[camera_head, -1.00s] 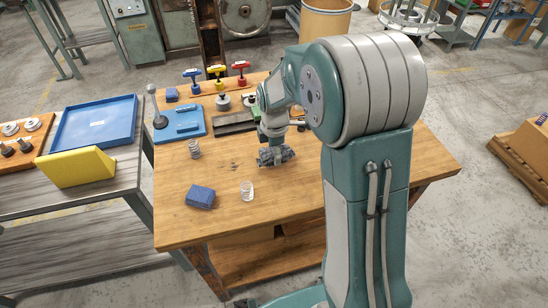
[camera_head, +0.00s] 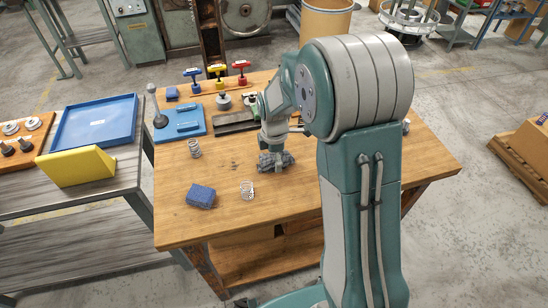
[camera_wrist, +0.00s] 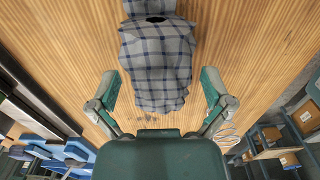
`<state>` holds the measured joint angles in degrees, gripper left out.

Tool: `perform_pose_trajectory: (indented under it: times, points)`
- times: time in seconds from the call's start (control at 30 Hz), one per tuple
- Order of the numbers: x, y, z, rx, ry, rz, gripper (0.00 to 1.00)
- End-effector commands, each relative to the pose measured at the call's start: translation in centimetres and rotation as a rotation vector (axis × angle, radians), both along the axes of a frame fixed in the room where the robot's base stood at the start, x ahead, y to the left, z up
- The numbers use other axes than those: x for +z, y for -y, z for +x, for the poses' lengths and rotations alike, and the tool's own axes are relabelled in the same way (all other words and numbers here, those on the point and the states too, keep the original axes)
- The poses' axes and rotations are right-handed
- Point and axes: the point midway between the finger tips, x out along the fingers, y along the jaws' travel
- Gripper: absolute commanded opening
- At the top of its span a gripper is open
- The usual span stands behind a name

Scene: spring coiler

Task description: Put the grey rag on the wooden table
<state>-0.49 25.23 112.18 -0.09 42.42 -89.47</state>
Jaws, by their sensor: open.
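The grey rag (camera_head: 270,164) is a crumpled bundle on the wooden table (camera_head: 225,225), right of the middle of its top. In the wrist view the rag (camera_wrist: 157,62) shows a dark blue plaid pattern, with bare wood on both sides. My gripper (camera_head: 274,150) is just above the rag in the head view and hides part of it. In the wrist view my gripper (camera_wrist: 159,80) is open, with its fingers spread on either side of the rag and visible gaps between them and the cloth.
A blue block (camera_head: 201,196) and two wire springs (camera_head: 247,190) (camera_head: 195,148) stand left of the rag. Behind are a blue plate (camera_head: 180,122) and red, yellow and blue-handled tools (camera_head: 217,73). A side table with a blue tray (camera_head: 95,121) stands left.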

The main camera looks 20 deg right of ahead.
Motion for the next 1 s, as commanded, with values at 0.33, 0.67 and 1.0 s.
perform_pose_trajectory:
  times: [0.33, 0.67, 1.0]
  points:
    - [5.8, 0.0, 0.1, 0.0, 0.006, 0.0, 1.0]
    - [11.3, 0.0, 0.1, 0.0, 0.001, -0.001, 1.0]
    - [15.6, 0.1, -3.2, -0.215, 0.076, 0.008, 1.0]
